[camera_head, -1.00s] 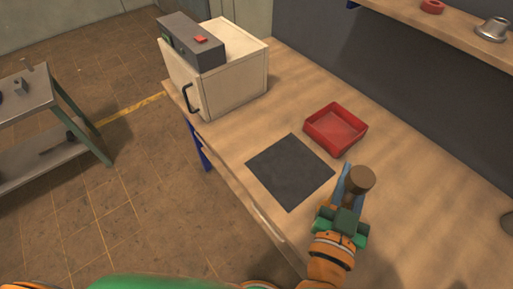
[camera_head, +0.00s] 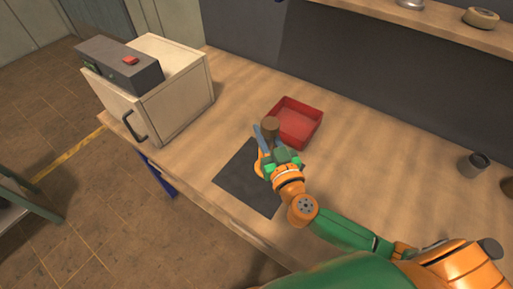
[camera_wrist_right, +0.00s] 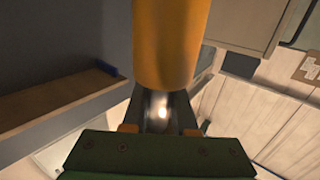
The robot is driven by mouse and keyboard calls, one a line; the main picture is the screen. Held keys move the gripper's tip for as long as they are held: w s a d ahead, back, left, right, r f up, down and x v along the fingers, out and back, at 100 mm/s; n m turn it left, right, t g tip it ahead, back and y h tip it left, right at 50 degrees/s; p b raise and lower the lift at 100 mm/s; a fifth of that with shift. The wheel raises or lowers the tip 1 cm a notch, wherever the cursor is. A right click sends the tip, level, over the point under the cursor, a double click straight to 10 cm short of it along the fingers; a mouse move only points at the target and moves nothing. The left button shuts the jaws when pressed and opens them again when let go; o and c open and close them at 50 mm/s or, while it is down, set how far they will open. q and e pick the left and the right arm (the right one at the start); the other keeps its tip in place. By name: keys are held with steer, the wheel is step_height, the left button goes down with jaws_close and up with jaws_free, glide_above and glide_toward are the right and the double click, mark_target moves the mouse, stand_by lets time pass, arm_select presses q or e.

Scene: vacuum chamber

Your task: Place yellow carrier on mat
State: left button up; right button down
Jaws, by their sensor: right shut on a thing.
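The yellow carrier, a cylinder, looks brown from above in the head view (camera_head: 270,125) and orange-yellow in the right wrist view (camera_wrist_right: 170,42). My right gripper (camera_head: 264,139) is shut on it, and its fingers (camera_wrist_right: 163,112) also show in the right wrist view. The dark square mat (camera_head: 240,184) lies flat on the bench, partly covered by my right gripper and arm. The carrier shows over the bench near the far edge of the mat; its underside is hidden, so its height cannot be told. My left gripper is not in view.
A red open tray (camera_head: 312,139) stands just behind and right of the carrier. A white chamber (camera_head: 179,101) with a dark handle stands at the bench's left. A dark cup (camera_head: 473,165) is at the far right.

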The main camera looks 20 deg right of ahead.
steer(key=w+f+b, duration=0.3)
steer(key=f+b, duration=0.1)
steer(key=f, duration=0.4)
steer(key=shift+w+a, duration=0.35)
steer(key=shift+a, duration=0.1)
steer(key=c, duration=1.1)
jaws_free()
steer(key=shift+f+b, duration=0.2)
steer(key=shift+b, duration=0.1)
steer(key=o, duration=0.4)
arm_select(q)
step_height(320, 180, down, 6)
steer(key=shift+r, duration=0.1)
arm_select(e)
steer(key=shift+s, duration=0.1)
steer(key=shift+r, duration=0.15)
